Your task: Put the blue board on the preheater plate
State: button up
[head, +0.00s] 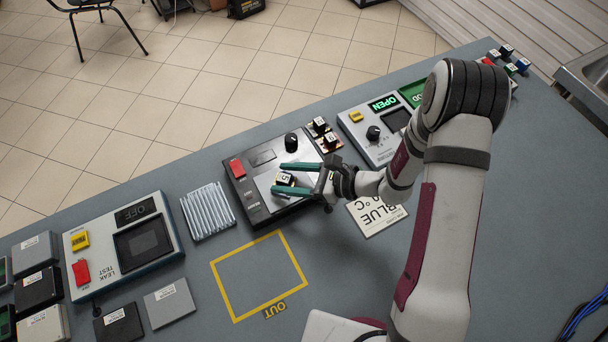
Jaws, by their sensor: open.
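My gripper (278,178) is open, low over a black device, its two green fingers pointing left. The black device (238,182) has a red button, a dark display, a knob and a pale grey plate (266,192) under the gripper. This may be the preheater plate, but no readable label confirms it. I cannot make out a blue-coloured board.
A ribbed silver block (208,211) and a leak test unit (122,246) stand left. A yellow OUT frame (262,275) is empty. Flat boxes (169,303) lie front left.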

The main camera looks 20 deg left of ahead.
jog(key=v, duration=1.1)
jog(key=s+r+n+g+h, duration=0.3)
jog(key=s+r+n, duration=0.3)
jog(key=s+r, duration=0.25)
jog(key=s+d+r+n+t+h, duration=0.2)
jog(key=s+d+r+n+h, duration=0.2)
jog(key=s+d+n+h, duration=0.2)
jog(key=s+d+h, duration=0.2)
jog(key=s+d, duration=0.1)
jog(key=d, duration=0.1)
jog(key=shift+d+t+h, duration=0.3)
jog(key=shift+d+t, duration=0.05)
jog(key=shift+t, duration=0.05)
